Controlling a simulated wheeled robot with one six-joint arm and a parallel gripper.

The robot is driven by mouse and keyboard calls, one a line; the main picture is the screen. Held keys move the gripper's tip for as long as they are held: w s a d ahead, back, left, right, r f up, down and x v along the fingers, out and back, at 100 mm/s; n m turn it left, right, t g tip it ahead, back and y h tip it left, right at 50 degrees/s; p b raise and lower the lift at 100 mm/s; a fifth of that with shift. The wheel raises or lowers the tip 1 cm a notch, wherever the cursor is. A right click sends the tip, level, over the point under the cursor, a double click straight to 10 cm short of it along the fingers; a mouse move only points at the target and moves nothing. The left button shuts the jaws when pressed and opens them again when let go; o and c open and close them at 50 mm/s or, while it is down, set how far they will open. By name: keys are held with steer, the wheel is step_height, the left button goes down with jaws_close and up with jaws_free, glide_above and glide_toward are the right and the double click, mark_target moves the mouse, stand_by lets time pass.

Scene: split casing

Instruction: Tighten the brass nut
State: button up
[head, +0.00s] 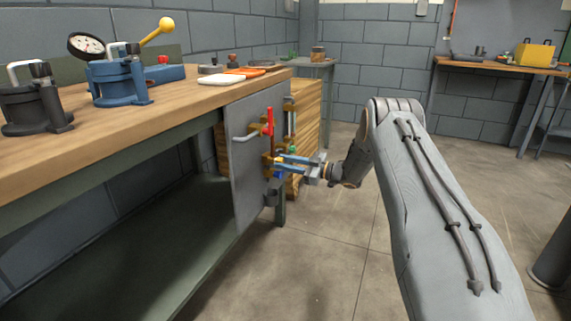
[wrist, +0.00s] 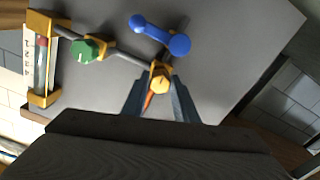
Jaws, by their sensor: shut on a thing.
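The brass nut (wrist: 161,78) sits on a pipe fitting on the grey panel (head: 248,185) and shows between my fingertips in the wrist view. My gripper (wrist: 160,88) is shut on it, one finger on each side. In the head view my gripper (head: 284,160) reaches the panel from the right, and the nut is hard to tell there from the other brass parts. An orange-red strip (wrist: 149,101) shows between the fingers just below the nut. How far the nut is turned cannot be seen.
Near the nut are a blue lever (wrist: 160,36), a green knob (wrist: 87,49) and a brass-framed gauge tube (wrist: 41,70). A red handle (head: 269,121) is on the panel above my gripper. The workbench (head: 150,112) stands left; the floor (head: 335,255) below is clear.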

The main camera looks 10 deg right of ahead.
steer(key=shift+d, duration=0.1)
steer(key=o, duration=1)
steer(key=shift+o, duration=0.3)
steer(key=p+v, duration=0.1)
steer(key=v, duration=0.6)
steer(key=shift+s+d+p, duration=0.2)
steer(key=shift+s+p, duration=0.1)
